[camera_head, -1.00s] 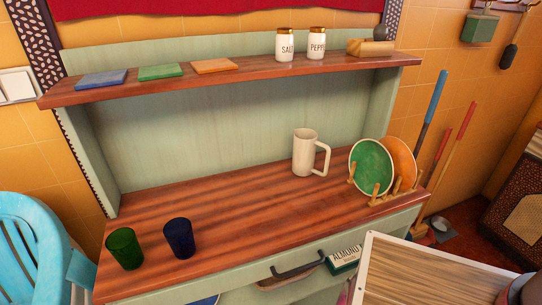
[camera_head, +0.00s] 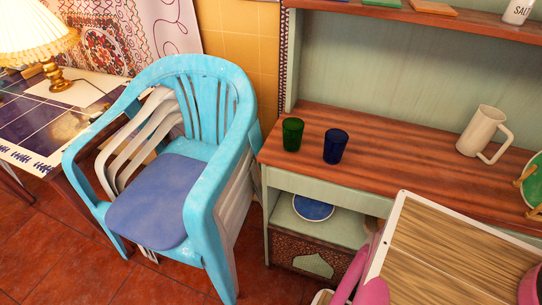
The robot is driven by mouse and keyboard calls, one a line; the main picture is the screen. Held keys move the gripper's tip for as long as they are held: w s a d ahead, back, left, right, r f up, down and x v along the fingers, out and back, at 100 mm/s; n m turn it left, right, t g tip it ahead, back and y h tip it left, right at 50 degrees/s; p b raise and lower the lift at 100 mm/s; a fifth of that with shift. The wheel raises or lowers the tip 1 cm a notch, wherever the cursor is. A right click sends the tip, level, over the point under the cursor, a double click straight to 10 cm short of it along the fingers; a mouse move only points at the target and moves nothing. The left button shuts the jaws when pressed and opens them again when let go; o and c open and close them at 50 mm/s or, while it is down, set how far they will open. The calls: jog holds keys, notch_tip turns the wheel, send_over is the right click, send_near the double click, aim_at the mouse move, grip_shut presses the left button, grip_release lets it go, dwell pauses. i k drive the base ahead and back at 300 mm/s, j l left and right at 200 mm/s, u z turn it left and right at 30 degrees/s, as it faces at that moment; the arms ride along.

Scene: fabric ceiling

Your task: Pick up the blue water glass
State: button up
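The blue water glass (camera_head: 335,146) stands upright on the wooden top of the green hutch (camera_head: 385,165), near its front left part. A dark green glass (camera_head: 292,133) stands just to its left, a small gap apart. My gripper is not in view, so I cannot see whether it is open or shut.
A white mug (camera_head: 483,131) and a green plate in a rack (camera_head: 533,185) stand to the right on the hutch. A turquoise chair (camera_head: 215,165) stands close to the hutch's left side. A wood-topped white-edged surface (camera_head: 450,250) lies in front at lower right.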

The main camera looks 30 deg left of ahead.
aim_at(335, 140)
jog(key=u, duration=1.25)
jog(key=k+j+z, duration=0.2)
jog(key=j, duration=0.2)
jog(key=j+z, duration=0.2)
jog(key=j, duration=0.2)
jog(key=k+j+z, duration=0.2)
jog(key=j, duration=0.15)
jog(key=k+j+z, duration=0.2)
jog(key=j, duration=0.15)
jog(key=i, duration=0.1)
